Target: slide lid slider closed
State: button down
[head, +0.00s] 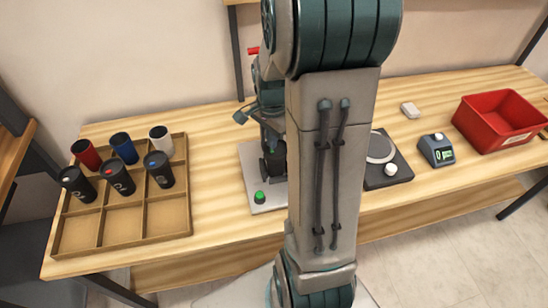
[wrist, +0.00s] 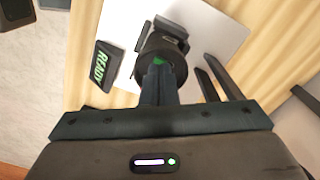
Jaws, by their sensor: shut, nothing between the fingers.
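In the wrist view my gripper (wrist: 160,75) is shut and empty. Its fingertips are over a dark, round lid-like part (wrist: 150,43), right at a small green piece (wrist: 158,61) that looks like the lid slider. I cannot tell whether they touch it or how far along the slider sits. A dark upright part (wrist: 172,27) is beside the lid. In the head view a dark cup-like shape (head: 273,164) stands on the marker's pale base plate (head: 270,203), largely hidden by my arm.
A tray (head: 120,230) at the left holds several tumblers; its front compartments are empty. A READY display (wrist: 99,66) is close left of the lid. A scale-like device (head: 388,170), a small display box (head: 437,150) and a red bin (head: 497,120) are at the right.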

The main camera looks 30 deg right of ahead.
jog(key=shift+f+b, duration=0.55)
jog(key=shift+f, duration=0.2)
jog(key=shift+w+d, duration=0.25)
jog(key=shift+w, duration=0.6)
dwell(1.4)
jog(key=shift+r, duration=0.15)
notch_tip(320, 180, up, 7)
jog(key=p, duration=0.5)
dwell(0.6)
dwell(0.3)
jog(key=s+a+r+n+t, duration=0.3)
jog(key=s+a+r+n, duration=0.7)
jog(key=s+a+n, duration=0.2)
jog(key=s+n, duration=0.2)
jog(key=n, duration=0.1)
jog(key=shift+s+a+r+t, duration=0.2)
jog(key=shift+a+r+t, duration=0.1)
jog(key=shift+r, duration=0.05)
